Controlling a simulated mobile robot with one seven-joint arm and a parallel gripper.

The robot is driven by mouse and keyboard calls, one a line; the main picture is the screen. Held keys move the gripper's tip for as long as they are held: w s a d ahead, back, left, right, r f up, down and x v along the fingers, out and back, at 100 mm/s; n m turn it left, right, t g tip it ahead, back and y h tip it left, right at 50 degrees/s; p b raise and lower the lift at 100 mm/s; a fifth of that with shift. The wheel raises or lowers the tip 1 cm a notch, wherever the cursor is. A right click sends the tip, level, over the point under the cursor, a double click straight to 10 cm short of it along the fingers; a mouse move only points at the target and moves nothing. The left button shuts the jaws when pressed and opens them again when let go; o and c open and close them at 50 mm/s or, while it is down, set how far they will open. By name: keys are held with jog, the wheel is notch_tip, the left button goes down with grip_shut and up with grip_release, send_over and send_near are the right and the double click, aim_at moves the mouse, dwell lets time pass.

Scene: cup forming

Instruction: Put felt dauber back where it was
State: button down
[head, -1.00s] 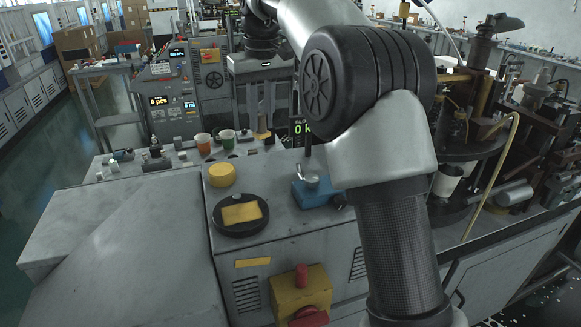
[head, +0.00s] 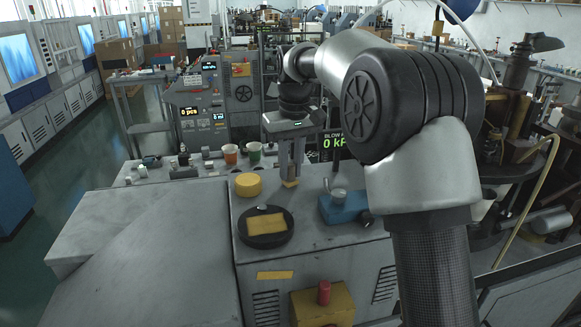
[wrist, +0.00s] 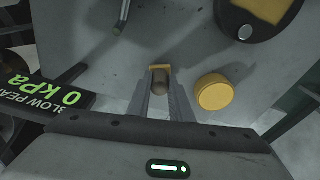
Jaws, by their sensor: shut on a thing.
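The felt dauber (wrist: 160,78) has a brown rounded body and a tan block end. My gripper (wrist: 161,98) is shut on it; its two grey fingers sit on either side of the body. In the head view my gripper (head: 291,168) points down over the grey machine top, with the tan end of the dauber just below the fingertips. It is at or just above the surface; I cannot tell if it touches. It is right of the yellow round puck (head: 248,185) and behind the black round dish (head: 266,239) with a yellow pad (head: 265,224).
A blue block (head: 345,207) with a metal cup stands at the right on the machine top (head: 315,240). Orange (head: 230,153) and green (head: 254,150) cups stand behind. Machinery crowds the right side.

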jog(key=shift+f, duration=0.1)
jog(key=c, duration=1.6)
grip_release()
jog(key=shift+f, duration=0.1)
